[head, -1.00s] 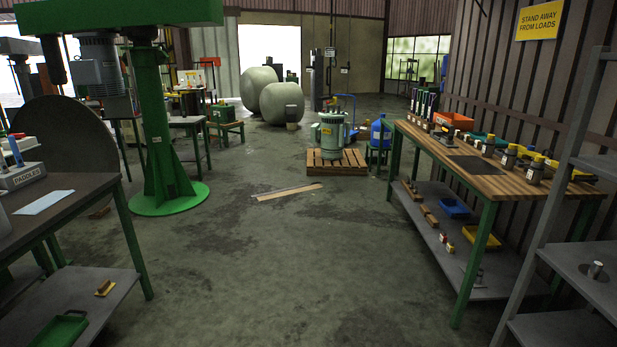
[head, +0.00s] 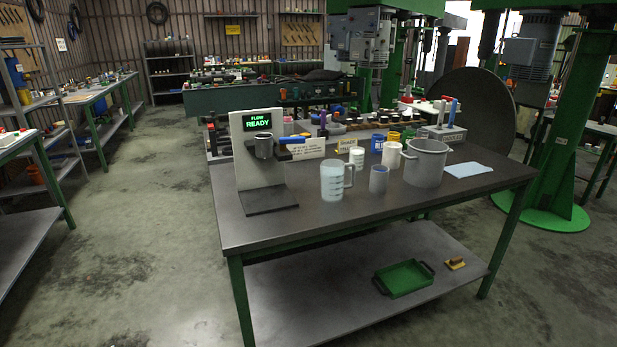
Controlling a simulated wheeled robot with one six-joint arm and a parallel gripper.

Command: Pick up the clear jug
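The clear jug (head: 332,181) stands upright on the dark-topped bench (head: 262,228), near its front middle. It is translucent pale blue-white, with its handle to the right. A small grey cup (head: 378,179) stands just right of it, with a gap between them. My gripper does not show in the head view.
A flow device (head: 259,165) reading "READY" stands left of the jug. A large grey pot (head: 426,162), white containers (head: 391,155) and a pale blue cloth (head: 467,170) are to the right. A green tray (head: 403,278) lies on the lower shelf. Floor is clear at left.

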